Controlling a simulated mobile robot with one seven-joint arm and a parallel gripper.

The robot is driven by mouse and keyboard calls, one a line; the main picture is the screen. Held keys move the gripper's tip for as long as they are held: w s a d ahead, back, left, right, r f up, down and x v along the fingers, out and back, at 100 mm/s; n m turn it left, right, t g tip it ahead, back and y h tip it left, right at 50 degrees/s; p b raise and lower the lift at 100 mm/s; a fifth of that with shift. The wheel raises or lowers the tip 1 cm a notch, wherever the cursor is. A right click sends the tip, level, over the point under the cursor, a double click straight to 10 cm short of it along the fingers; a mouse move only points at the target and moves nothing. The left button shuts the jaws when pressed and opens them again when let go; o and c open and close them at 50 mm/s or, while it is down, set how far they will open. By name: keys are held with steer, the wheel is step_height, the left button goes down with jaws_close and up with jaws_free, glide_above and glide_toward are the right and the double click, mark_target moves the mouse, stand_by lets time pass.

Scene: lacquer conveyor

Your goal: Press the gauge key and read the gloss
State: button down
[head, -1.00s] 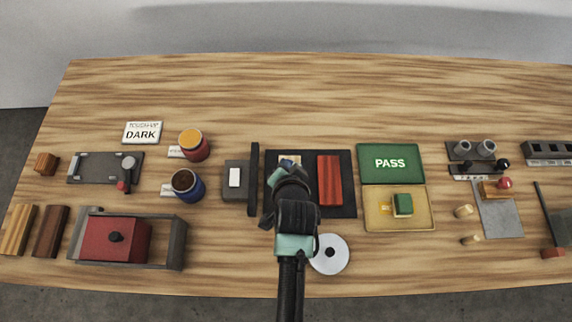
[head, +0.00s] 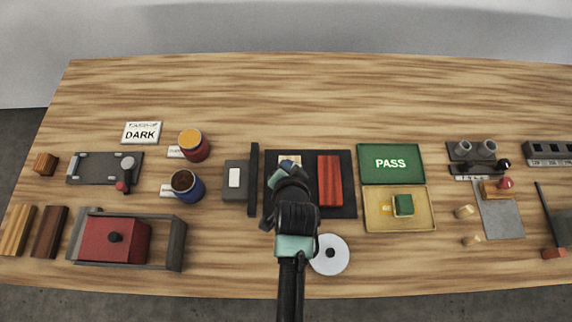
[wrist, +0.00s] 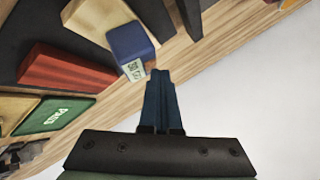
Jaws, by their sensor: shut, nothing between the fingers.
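The gauge is a small blue block (wrist: 130,41) with a pale display (wrist: 134,70) on one face. It sits on a light wooden panel (wrist: 88,20) in the wrist view. The display carries small dark characters, tilted and too small to read surely. My gripper (wrist: 160,76) is shut and empty, with its fingertips close beside the display end of the block. I cannot tell whether they touch it. In the head view my arm hides most of the gauge and the fingertips. I cannot make out a separate key.
A red panel (head: 329,180) lies right of the gauge on a dark board (head: 308,211). Further right are a green PASS tray (head: 390,178) and a yellow tray (head: 380,221). A dark upright bar (head: 254,180) stands left. The table's far strip is clear.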

steer(key=shift+r+p, duration=0.75)
steer(key=shift+p, duration=0.05)
step_height(320, 180, up, 5)
steer(key=p, duration=0.4)
steer(key=shift+p, duration=0.4)
stand_by(0.3)
